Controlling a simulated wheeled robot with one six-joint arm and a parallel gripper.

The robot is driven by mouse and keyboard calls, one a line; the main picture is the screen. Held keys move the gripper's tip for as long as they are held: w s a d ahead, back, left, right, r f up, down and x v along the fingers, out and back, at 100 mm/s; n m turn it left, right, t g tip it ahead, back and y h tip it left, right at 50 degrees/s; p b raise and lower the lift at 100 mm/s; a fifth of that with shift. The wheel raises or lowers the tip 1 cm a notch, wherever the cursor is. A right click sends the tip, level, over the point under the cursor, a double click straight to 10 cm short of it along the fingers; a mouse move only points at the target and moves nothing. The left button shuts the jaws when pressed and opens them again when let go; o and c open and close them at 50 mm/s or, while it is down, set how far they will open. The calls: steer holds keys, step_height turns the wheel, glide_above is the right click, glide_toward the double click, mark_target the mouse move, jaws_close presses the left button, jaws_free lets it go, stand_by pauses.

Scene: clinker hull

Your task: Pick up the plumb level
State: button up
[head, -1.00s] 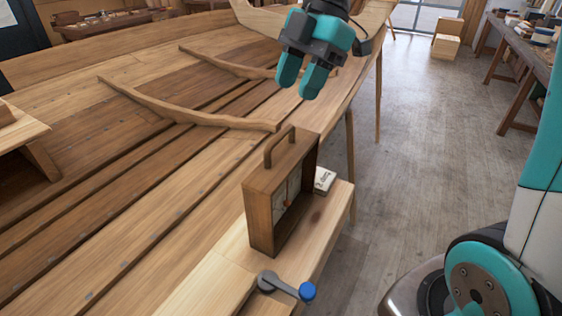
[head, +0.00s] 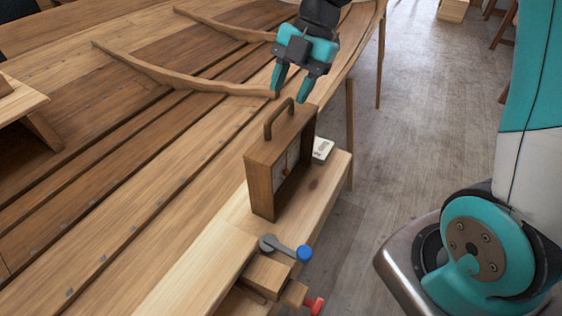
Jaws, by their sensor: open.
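A brown wooden case, which looks like the plumb level (head: 262,188), stands upright on the pale wooden ledge at the hull's near side. An arched wooden handle (head: 268,127) rises from its top. Its front faces right and is partly seen at a slant, with a pale face and a small reddish-brown part inside. My gripper (head: 289,93) is open and empty, fingers pointing down, just above the handle in the picture. The fingertips look close to the handle, but I cannot tell the exact gap in depth.
A small pale block (head: 322,150) lies right behind the case. A grey lever with a blue knob (head: 304,253) and a red knob (head: 314,305) are at the ledge's near end. A curved wooden rib (head: 180,82) lies across the hull planks behind.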

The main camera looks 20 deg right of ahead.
mark_target(281, 106)
steer(key=shift+s+a+f+p, duration=0.1)
steer(key=shift+a+f+p, duration=0.2)
steer(key=shift+p, duration=0.1)
steer(key=p+x, duration=0.1)
steer(key=x, duration=0.3)
steer(key=shift+f+p, duration=0.15)
steer(key=shift+p, duration=0.2)
jaws_close()
